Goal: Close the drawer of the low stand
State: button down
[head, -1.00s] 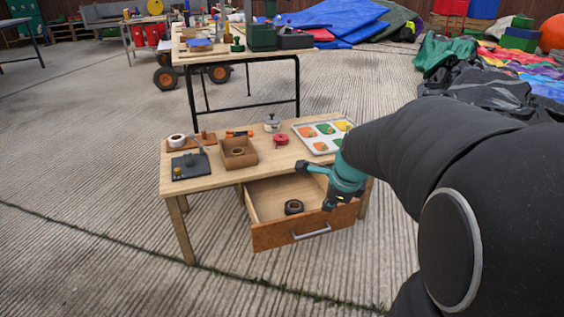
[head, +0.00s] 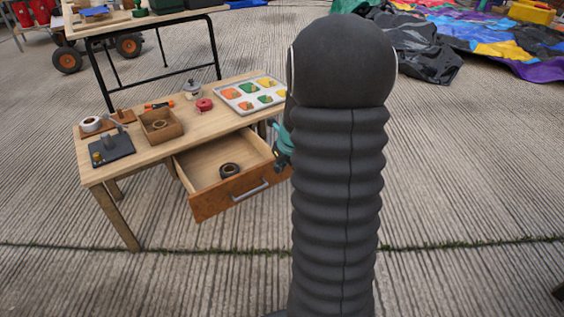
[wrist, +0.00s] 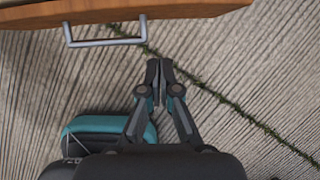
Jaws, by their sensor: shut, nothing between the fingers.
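The low stand (head: 138,150) has a light wooden top and stands left of centre in the head view. Its drawer (head: 208,208) is pulled out toward me, with a brown front and a grey bar handle (head: 250,190). A dark tape roll (head: 230,170) lies inside it. In the wrist view the drawer front (wrist: 190,10) and handle (wrist: 104,42) show at the top. My gripper (wrist: 159,64) is shut and empty, with its tips below and to the right of the handle, apart from it. In the head view my arm hides most of the gripper.
On the stand's top are a tray with coloured patches (head: 250,95), an open box (head: 160,126), a red roll (head: 205,104) and a dark block (head: 111,150). A taller table (head: 150,22) stands behind. The concrete floor in front is clear.

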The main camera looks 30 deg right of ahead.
aim_at(268, 171)
jog(key=w+f, duration=0.1)
jog(key=w, duration=0.2)
jog(key=w+f, duration=0.1)
jog(key=w, duration=0.1)
jog(key=shift+a+f+b, duration=0.1)
jog(key=shift+f+b, duration=0.2)
jog(key=shift+b, duration=0.05)
jog(key=shift+w, duration=0.15)
